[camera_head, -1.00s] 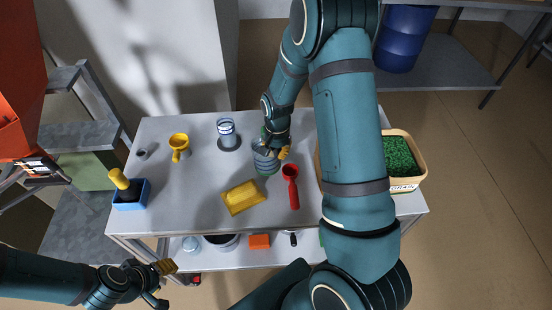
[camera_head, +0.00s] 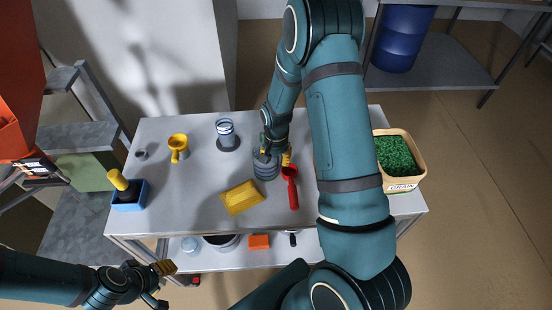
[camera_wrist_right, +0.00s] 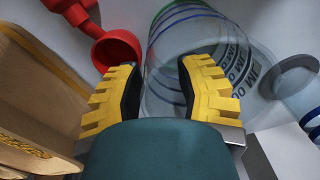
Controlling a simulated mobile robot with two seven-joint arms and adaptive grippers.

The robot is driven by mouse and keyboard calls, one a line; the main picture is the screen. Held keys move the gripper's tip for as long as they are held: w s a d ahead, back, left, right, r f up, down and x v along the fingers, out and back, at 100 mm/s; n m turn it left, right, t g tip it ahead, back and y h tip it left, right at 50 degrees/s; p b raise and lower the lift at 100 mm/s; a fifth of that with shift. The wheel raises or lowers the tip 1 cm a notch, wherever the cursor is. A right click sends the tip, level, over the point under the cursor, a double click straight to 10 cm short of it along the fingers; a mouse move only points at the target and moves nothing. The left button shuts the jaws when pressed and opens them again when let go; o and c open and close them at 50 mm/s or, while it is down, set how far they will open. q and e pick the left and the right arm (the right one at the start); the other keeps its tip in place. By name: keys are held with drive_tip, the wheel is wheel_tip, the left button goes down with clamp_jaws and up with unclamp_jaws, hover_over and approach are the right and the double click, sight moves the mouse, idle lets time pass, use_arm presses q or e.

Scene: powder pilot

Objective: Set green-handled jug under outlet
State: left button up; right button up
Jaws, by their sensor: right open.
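A clear ringed jug (camera_head: 266,169) stands on the table below my right gripper (camera_head: 273,157). In the right wrist view the jug (camera_wrist_right: 190,48) shows between and beyond the two open yellow fingers, with its rings and dark print; its handle cannot be made out. My right gripper is empty, and whether a finger touches the jug is unclear. A second clear jug with blue rings (camera_head: 226,130) stands on a dark disc at the table's back. My left gripper (camera_head: 162,285) hangs open and empty in front of the table's left end. I cannot pick out the outlet.
A red scoop (camera_head: 290,188) lies close right of the jug. A yellow tray (camera_head: 241,197), yellow funnel (camera_head: 178,147) and blue box (camera_head: 128,199) share the table (camera_head: 190,205). A tan bin (camera_head: 418,160) of green granules stands at right. An orange machine (camera_head: 15,70) is at far left.

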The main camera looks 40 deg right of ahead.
use_arm(q)
drive_tip(key=shift+r+p, duration=0.45)
drive_tip(key=shift+r, duration=0.05)
use_arm(e)
wheel_tip(320, 180, up, 12)
drive_tip(key=shift+f, duration=0.15)
